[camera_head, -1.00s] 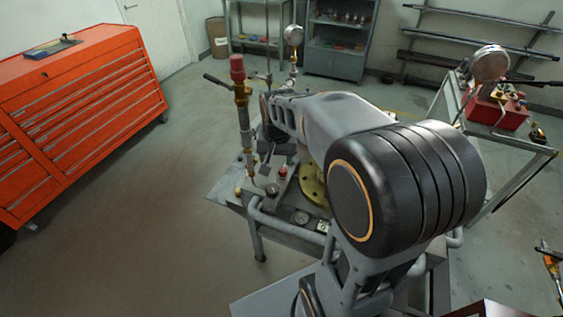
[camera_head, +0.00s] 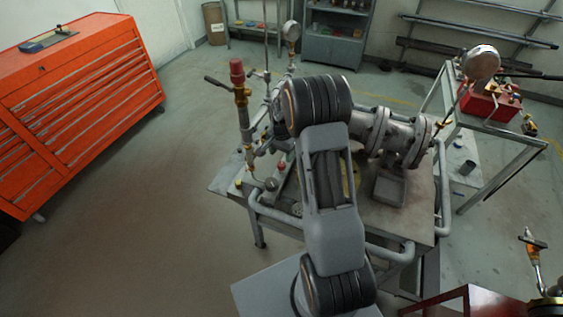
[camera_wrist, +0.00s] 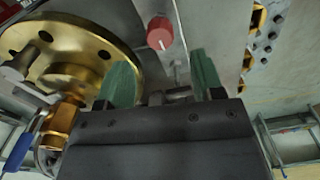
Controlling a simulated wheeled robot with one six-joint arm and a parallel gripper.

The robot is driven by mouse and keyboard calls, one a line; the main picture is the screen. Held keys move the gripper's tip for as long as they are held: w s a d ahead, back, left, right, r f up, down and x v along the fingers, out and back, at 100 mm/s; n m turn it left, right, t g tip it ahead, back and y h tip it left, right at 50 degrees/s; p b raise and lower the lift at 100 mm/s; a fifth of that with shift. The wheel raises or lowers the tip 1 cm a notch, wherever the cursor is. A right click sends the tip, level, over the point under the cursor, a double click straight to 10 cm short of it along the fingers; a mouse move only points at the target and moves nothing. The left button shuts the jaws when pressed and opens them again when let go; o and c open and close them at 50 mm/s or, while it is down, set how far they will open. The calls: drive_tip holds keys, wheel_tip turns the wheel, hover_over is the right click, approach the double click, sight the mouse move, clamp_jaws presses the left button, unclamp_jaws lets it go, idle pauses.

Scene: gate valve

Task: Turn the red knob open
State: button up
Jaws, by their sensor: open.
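The small red knob (camera_wrist: 159,32) shows in the wrist view near the top, on a grey metal plate. It also shows small in the head view (camera_head: 281,166), on the bench to the left of my arm. My gripper (camera_wrist: 163,75) is open and empty, with its two green fingers apart. The knob lies beyond the fingertips and, in the picture, between their lines. The fingers do not touch it. In the head view my gripper is hidden or too unclear to make out.
A brass flange wheel (camera_wrist: 70,55) is close to the left finger in the wrist view. In the head view, a red-capped upright valve (camera_head: 238,100) stands left of my arm and a grey flanged pipe (camera_head: 400,135) right of it. An orange tool cabinet (camera_head: 80,105) is far left.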

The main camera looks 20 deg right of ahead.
sight(281, 163)
drive_tip(key=shift+f+p, duration=0.45)
drive_tip(key=shift+f, duration=2.55)
drive_tip(key=c, duration=0.9)
drive_tip(key=shift+f+n+b, duration=0.1)
drive_tip(key=shift+n+b, duration=0.25)
drive_tip(key=shift+n, duration=0.05)
drive_tip(key=n+b, duration=0.2)
drive_tip(key=n, duration=0.1)
drive_tip(key=shift+f, duration=0.1)
drive_tip(key=n+b, duration=0.3)
drive_tip(key=n, duration=0.2)
drive_tip(key=n+b, duration=0.2)
drive_tip(key=n, duration=0.2)
drive_tip(key=shift+n, duration=0.4)
drive_tip(key=n+b, duration=0.1)
drive_tip(key=n, duration=0.3)
drive_tip(key=shift+r, duration=0.2)
drive_tip(key=shift+n+b, duration=0.3)
drive_tip(key=shift+n, duration=0.1)
